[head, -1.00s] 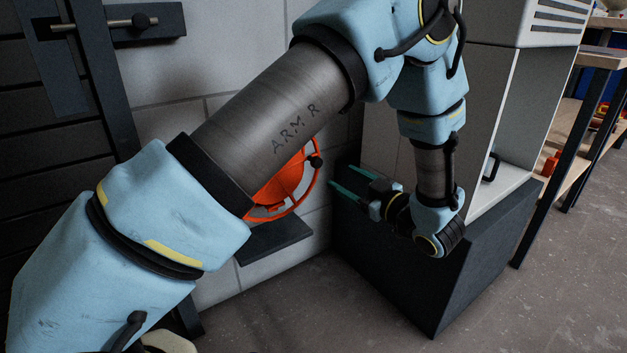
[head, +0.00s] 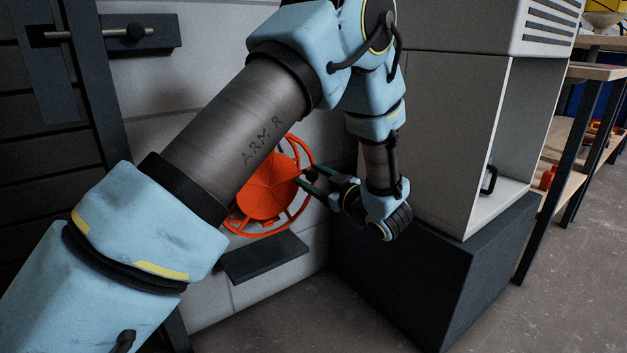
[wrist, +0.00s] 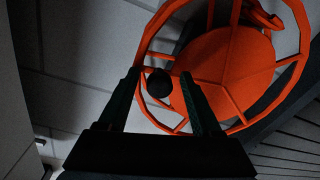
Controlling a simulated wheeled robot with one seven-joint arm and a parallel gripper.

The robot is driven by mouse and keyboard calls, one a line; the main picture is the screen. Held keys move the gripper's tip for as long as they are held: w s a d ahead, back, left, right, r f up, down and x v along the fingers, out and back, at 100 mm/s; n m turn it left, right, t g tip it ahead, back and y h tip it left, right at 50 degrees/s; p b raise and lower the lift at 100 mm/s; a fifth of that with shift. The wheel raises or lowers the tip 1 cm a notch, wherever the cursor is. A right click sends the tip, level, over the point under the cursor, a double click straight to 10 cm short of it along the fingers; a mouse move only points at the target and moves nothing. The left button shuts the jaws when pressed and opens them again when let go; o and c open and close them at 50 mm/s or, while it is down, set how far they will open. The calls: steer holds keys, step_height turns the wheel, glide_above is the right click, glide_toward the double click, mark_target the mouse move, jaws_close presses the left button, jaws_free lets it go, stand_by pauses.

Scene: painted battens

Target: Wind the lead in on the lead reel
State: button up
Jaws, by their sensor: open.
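The orange lead reel (head: 268,192) is mounted on the pale block wall, partly hidden behind my arm in the head view. It fills the upper right of the wrist view (wrist: 228,62). Its black crank knob (head: 312,174) stands at the rim and shows in the wrist view (wrist: 159,83) between my two fingers. My gripper (head: 310,180) is open, its green fingers pointing left at the knob. In the wrist view the fingers (wrist: 162,80) lie on either side of the knob, apart from it. I cannot make out the lead.
A dark shelf (head: 265,258) juts from the wall below the reel. A dark plinth (head: 440,270) with a pale cabinet (head: 450,130) stands close to the right of my gripper. A bolted dark door (head: 60,120) is at left. The floor (head: 300,325) in front is clear.

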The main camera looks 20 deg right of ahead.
jaws_close()
stand_by(0.5)
steer(key=shift+a, duration=0.1)
stand_by(0.8)
